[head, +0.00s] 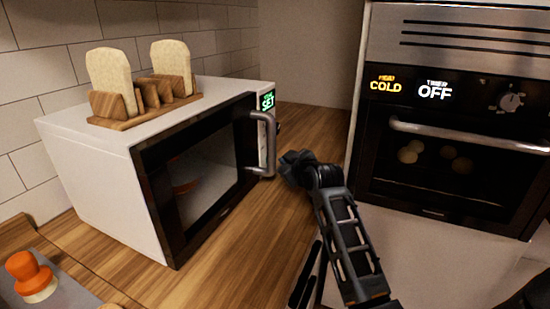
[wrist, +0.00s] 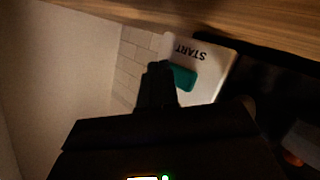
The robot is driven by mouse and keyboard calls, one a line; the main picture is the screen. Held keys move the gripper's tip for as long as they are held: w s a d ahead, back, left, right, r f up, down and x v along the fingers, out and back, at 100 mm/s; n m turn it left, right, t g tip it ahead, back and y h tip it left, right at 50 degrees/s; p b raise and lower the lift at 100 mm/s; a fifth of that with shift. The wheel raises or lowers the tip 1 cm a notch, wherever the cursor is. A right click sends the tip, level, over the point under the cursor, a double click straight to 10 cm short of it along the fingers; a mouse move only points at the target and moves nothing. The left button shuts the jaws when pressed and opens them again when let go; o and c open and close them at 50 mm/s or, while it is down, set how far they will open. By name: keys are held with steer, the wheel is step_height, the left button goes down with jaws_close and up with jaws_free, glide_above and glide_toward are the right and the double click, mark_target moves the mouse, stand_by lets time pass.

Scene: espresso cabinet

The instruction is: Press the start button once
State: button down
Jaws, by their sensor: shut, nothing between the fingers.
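The white microwave (head: 95,160) stands on the wooden counter, with its black door shut and a green lit display (head: 267,101) reading "SET" on its second line. In the wrist view, the teal start button (wrist: 184,78) sits on a pale panel (wrist: 215,65) under the upside-down word START. In the head view the button is hidden. My gripper (head: 292,163) is shut and empty, just right of the microwave's front, near the door handle (head: 267,145). In the wrist view its dark fingertips (wrist: 158,68) are beside the button and overlap its left edge. I cannot tell if they touch it.
A wooden rack (head: 145,105) with two bread slices is on top of the microwave. An oven (head: 450,150) showing COLD and OFF stands at right. An orange-knobbed object (head: 28,272) is at lower left. The counter in front of the microwave is clear.

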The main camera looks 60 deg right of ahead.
steer(key=shift+w+a+r+t, duration=0.15)
steer(key=shift+w+r, duration=0.1)
steer(key=shift+w, duration=0.25)
steer(key=shift+w+a+r+t, duration=0.15)
steer(key=shift+w+r, duration=0.05)
steer(key=shift+w, duration=0.3)
steer(key=shift+w+a+r, duration=0.1)
steer(key=shift+w+a, duration=0.1)
steer(key=shift+w, duration=0.05)
stand_by(0.4)
steer(key=shift+s, duration=0.1)
steer(key=shift+s+d+f+p, duration=0.15)
steer(key=shift+s+f+p, duration=0.3)
steer(key=shift+s, duration=1)
steer(key=shift+s+d, duration=0.25)
steer(key=shift+s, duration=0.35)
steer(key=shift+s, duration=0.15)
steer(key=shift+d, duration=0.1)
